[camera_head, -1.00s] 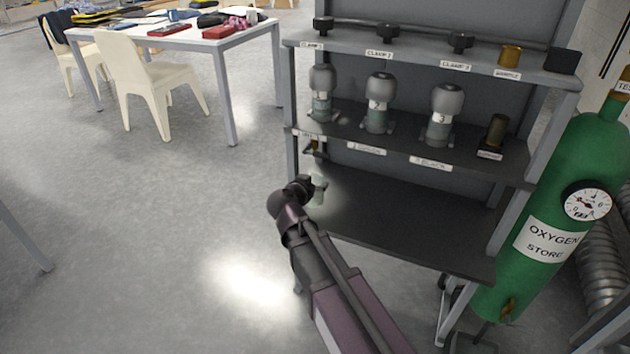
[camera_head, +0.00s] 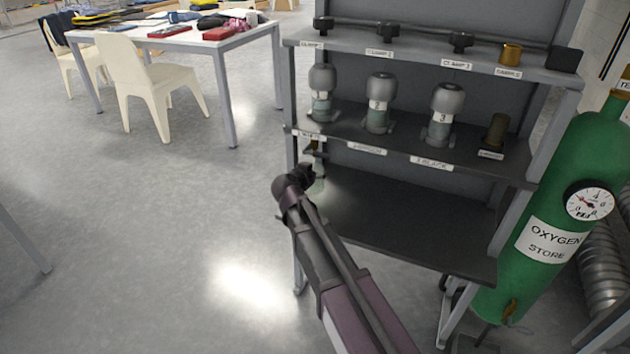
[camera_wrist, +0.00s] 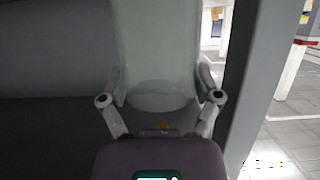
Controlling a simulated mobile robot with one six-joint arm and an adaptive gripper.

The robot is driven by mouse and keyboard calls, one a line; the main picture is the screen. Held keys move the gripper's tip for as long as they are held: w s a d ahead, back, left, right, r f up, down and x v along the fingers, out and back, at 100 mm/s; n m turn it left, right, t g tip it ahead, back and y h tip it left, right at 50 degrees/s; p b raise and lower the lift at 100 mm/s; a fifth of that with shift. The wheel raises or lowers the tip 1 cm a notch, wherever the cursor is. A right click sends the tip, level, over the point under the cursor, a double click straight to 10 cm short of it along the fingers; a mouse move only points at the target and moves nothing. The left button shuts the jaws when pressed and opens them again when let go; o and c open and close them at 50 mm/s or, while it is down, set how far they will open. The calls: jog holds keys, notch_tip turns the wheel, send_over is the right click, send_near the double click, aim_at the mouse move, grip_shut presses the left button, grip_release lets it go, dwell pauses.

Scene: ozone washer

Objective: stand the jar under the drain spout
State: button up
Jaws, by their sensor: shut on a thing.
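The jar (camera_wrist: 160,45) is pale, clear glass and fills the upper middle of the wrist view. My gripper (camera_wrist: 160,88) is shut on it, one finger on each side, and the jar looks upright. In the head view the jar (camera_head: 318,184) is a small pale shape beyond my gripper (camera_head: 308,174), partly hidden by it.
The dark bottom shelf (camera_head: 410,215) is bare. Its left rack post (camera_head: 291,160) stands close to my gripper and also shows in the wrist view (camera_wrist: 252,75). Numbered grey-topped vessels stand on the middle shelf (camera_head: 410,145). A green oxygen cylinder (camera_head: 550,205) stands at right.

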jog(key=shift+f+b, duration=1.45)
jog(key=shift+f, duration=0.2)
jog(key=shift+f, duration=0.1)
jog(key=o, duration=1)
jog(key=shift+o, duration=0.2)
jog(key=shift+s+a+r, duration=0.1)
jog(key=shift+s+r, duration=0.15)
jog(key=shift+r, duration=0.05)
jog(key=p+v, duration=0.4)
jog(key=v, duration=0.7)
jog(key=shift+s, duration=0.2)
jog(key=shift+a, duration=0.1)
